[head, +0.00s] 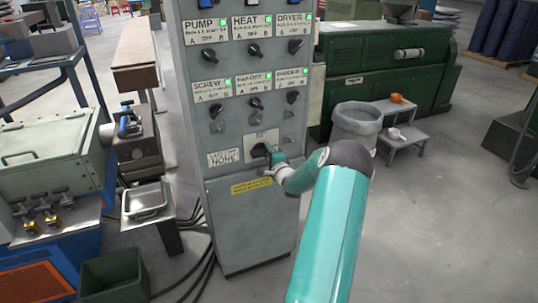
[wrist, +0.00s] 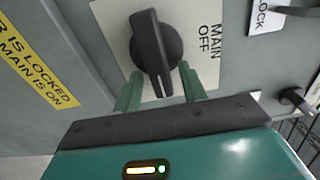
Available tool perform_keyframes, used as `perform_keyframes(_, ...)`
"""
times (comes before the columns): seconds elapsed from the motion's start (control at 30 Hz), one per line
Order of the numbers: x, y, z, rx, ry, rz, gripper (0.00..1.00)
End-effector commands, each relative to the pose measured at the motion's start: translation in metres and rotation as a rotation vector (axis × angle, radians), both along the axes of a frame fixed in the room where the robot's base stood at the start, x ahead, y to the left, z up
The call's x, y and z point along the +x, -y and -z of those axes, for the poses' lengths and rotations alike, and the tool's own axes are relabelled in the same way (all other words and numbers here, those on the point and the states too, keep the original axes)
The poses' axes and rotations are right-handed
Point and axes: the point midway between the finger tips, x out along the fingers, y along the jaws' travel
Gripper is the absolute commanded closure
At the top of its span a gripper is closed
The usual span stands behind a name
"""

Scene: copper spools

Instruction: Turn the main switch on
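The main switch (wrist: 156,45) is a black rotary knob with a raised handle on a white plate (wrist: 112,18) marked MAIN OFF. In the wrist view its handle runs nearly up and down the picture. My gripper (wrist: 160,92) has one teal finger on each side of the handle's near end. Small gaps show beside the handle, so the gripper looks open around it; contact cannot be made out. In the head view my gripper (head: 270,155) is at the white plate (head: 262,136) low on the grey cabinet (head: 250,225), partly covering the switch.
Rows of smaller black knobs (head: 254,103) with green lamps are above the switch. A yellow label (head: 252,186) is below it and a white label (head: 223,158) to its left. A grey bin (head: 356,126) and step stool (head: 400,135) stand right of the cabinet.

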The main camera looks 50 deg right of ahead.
Motion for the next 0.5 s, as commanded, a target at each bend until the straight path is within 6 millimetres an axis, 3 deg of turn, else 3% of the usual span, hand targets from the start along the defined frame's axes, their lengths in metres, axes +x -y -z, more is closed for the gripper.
perform_keyframes(0.27,-0.014,-0.007,-0.001,-0.001,-0.002,0.001,0.58)
perform_keyframes(0.5,-0.057,-0.032,-0.001,0.0,-0.001,0.003,0.58)
